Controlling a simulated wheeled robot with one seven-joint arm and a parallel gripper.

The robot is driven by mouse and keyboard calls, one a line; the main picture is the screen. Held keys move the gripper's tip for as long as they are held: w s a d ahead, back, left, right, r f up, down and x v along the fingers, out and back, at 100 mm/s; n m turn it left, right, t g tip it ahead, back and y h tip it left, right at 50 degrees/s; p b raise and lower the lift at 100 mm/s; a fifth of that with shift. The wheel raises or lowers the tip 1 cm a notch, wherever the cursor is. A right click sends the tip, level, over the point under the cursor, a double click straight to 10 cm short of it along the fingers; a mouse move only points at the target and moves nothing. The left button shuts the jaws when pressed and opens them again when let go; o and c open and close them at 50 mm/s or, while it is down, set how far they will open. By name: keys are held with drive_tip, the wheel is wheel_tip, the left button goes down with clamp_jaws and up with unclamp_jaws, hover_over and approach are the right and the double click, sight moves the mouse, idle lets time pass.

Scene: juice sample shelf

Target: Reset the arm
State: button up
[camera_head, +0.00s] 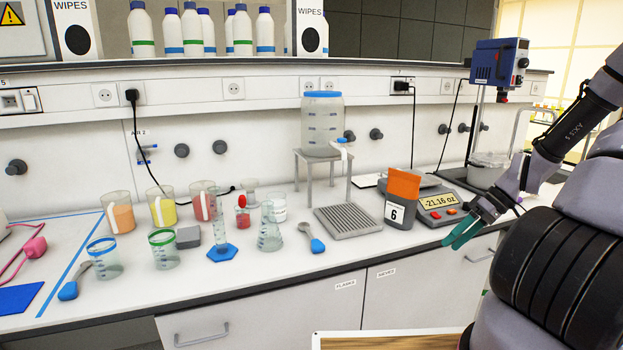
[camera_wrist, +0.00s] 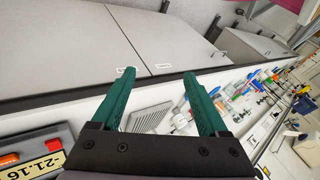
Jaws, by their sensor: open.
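My gripper (camera_head: 462,232) hangs at the right, in front of the bench's front edge, with its green fingers pointing left and down. In the wrist view the two green fingers (camera_wrist: 157,90) are spread apart with nothing between them. My gripper is close to the scale (camera_head: 437,207), which reads -21.16 oz, and appears apart from it. The scale's display also shows in the wrist view (camera_wrist: 40,165).
An orange-topped pouch marked 6 (camera_head: 398,200) stands left of the scale. A grey ribbed tray (camera_head: 348,222), a clear dispenser (camera_head: 322,125) on a stand, a flask (camera_head: 270,235) and several cups of coloured liquid (camera_head: 163,210) stand further left. A stirrer (camera_head: 499,62) rises behind.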

drive_tip(key=s+a+r+m+t+h, duration=0.1)
drive_tip(key=a+r+m+h, duration=0.2)
drive_tip(key=r, duration=0.7)
drive_tip(key=s+a+r+m+t+h, duration=0.1)
drive_tip(key=s+a+r+m+h, duration=0.2)
drive_tip(key=r, duration=0.7)
drive_tip(key=s+a+r+m+t, duration=0.4)
drive_tip(key=s+r, duration=0.4)
drive_tip(key=r, duration=0.4)
drive_tip(key=shift+a+r+t+y, duration=0.2)
drive_tip(key=shift+a+t+y, duration=0.15)
drive_tip(key=shift+a, duration=0.5)
